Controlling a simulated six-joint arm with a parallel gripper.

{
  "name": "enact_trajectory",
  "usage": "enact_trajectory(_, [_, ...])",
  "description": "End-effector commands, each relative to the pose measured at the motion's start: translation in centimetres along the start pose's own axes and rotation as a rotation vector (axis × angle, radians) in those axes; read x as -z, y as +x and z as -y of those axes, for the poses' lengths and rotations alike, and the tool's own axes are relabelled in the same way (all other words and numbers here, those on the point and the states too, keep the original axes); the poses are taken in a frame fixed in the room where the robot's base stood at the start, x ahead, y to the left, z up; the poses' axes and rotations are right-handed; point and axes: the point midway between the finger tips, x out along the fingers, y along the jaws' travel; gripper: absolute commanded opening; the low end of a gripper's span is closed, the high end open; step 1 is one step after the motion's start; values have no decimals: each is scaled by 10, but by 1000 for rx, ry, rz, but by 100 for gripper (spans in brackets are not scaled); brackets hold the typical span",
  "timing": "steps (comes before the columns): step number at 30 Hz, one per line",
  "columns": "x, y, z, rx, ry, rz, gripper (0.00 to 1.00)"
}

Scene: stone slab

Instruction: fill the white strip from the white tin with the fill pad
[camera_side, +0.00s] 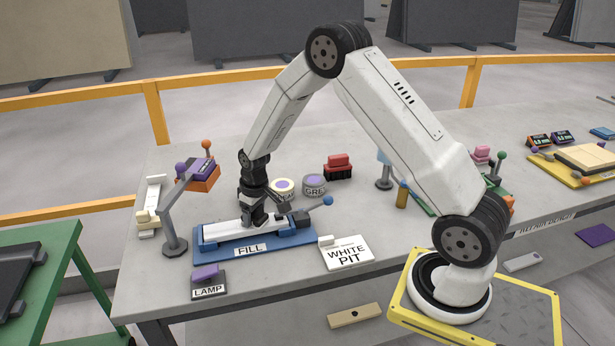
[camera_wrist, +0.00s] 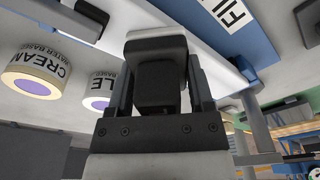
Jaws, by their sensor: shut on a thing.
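My gripper (camera_side: 256,218) is shut on a dark block (camera_wrist: 160,78), which I take to be the fill pad. In the side view it is down over the white strip (camera_side: 222,231), in the blue fixture (camera_side: 283,252) labelled FILL. The wrist view shows the block against or just above the strip (camera_wrist: 185,14); contact is unclear. My gripper hides the strip's middle, so its fill cannot be judged.
A GREY-type tin (camera_side: 314,186) and red-topped block (camera_side: 338,167) stand behind. A blue-knobbed lever (camera_side: 327,201) projects at the fixture's right end.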

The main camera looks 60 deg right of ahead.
Motion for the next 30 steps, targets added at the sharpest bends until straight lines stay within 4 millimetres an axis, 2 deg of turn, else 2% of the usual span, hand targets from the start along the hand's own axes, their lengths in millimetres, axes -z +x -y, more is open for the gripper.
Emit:
enact_trajectory(9, [13,4,16,1,-3,1,20])
enact_trajectory(23, [18,7,22,2,-1,4,20])
enact_trajectory(30, [27,7,33,2,-3,4,20])
